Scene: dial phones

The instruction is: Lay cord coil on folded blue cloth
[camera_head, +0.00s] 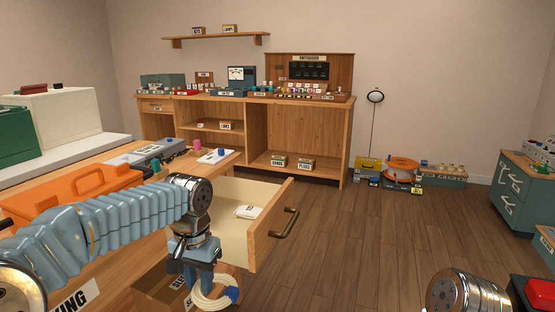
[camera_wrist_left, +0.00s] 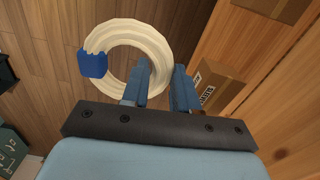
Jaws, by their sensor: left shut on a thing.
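My left gripper (camera_head: 203,280) is shut on the cord coil (camera_head: 208,304), a cream ring with a blue band. The coil hangs below the gripper, in front of the wooden bench and low beside the open drawer. In the left wrist view the coil (camera_wrist_left: 112,28) is at the upper left, with its near side at the fingers of the left gripper (camera_wrist_left: 160,80). The blue band (camera_wrist_left: 92,64) is on the coil's left side. I cannot make out a folded blue cloth in either view. My right gripper is out of the picture.
The open drawer (camera_head: 232,243) holds a small white item (camera_head: 248,211). A labelled cardboard box (camera_wrist_left: 216,84) is below the gripper on the right in the wrist view. An orange case (camera_head: 88,185) is on the bench.

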